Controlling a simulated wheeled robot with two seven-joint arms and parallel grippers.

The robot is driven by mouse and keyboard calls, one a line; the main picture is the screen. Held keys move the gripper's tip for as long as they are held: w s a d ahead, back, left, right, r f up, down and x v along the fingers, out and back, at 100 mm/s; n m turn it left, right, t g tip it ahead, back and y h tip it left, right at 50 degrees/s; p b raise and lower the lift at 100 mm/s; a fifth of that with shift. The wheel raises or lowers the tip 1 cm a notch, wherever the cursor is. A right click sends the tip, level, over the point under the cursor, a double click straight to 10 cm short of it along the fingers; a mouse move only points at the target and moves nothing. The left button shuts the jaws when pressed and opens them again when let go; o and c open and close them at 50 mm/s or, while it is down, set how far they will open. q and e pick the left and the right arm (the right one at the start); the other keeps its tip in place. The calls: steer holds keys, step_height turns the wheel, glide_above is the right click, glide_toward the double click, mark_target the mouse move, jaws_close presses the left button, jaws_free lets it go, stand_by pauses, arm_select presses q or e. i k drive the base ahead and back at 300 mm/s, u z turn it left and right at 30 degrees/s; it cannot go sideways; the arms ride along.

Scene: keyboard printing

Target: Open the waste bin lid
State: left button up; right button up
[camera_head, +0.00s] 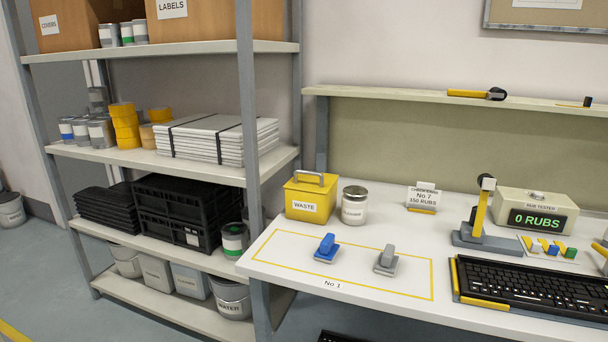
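The waste bin (310,204) is a yellow box with a white "WASTE" label, standing at the back left of the white workbench. Its yellow lid (307,184) lies on top with a grey handle (309,177) and looks closed. Neither of my grippers is in view, so nothing is seen touching the bin.
A silver-lidded can (353,204) stands close to the bin's right side. A blue-handled tool (326,247) and a grey-handled tool (387,261) sit in front, inside a yellow outline. A shelf post (246,110) rises left of the bench. A keyboard (530,288) lies at right.

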mark_target(318, 182)
steer(key=u, duration=0.1)
steer(key=k, duration=0.35)
steer(key=u, duration=0.05)
steer(key=i, duration=1.1)
steer(key=u, duration=0.8)
